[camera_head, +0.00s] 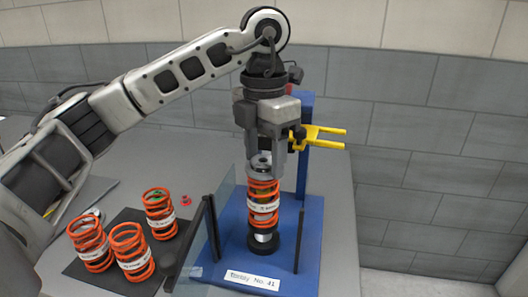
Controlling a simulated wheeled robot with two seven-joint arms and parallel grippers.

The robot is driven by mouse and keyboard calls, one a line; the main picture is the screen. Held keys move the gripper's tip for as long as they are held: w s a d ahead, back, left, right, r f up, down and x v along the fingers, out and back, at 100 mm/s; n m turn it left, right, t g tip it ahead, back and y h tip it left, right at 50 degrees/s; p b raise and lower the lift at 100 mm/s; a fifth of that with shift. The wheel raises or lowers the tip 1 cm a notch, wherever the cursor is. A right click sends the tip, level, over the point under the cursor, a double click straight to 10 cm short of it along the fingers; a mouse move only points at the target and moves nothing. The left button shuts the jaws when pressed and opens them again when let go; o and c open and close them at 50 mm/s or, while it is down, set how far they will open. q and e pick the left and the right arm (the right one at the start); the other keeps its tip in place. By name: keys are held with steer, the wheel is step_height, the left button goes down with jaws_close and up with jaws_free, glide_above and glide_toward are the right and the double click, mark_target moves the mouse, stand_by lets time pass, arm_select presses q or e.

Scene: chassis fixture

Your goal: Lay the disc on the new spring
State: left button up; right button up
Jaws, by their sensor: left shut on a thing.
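The orange coil spring (263,203) with a white label stands upright around a strut (263,243) in the blue fixture. My left gripper (265,161) points straight down above this spring. It is shut on a small dark grey disc (261,161), partly hidden by the fingers. The disc is at the top end of the spring and strut; I cannot tell whether it touches the spring. My right gripper is not in view.
The blue fixture (305,240) has a tall post, a yellow fork (322,131) beside my gripper, dark rods and a clear guard panel (225,215). Three orange springs (134,252) stand on a black mat at left. A small red part (186,200) lies behind them.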

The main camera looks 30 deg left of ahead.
arm_select(q)
steer(key=shift+f, duration=0.15)
steer(key=o, duration=1.1)
step_height(320, 180, up, 6)
steer(key=p, duration=0.5)
steer(key=shift+r, duration=0.25)
steer(key=shift+r+p, duration=0.35)
steer(key=shift+r, duration=0.05)
steer(key=shift+f, duration=0.1)
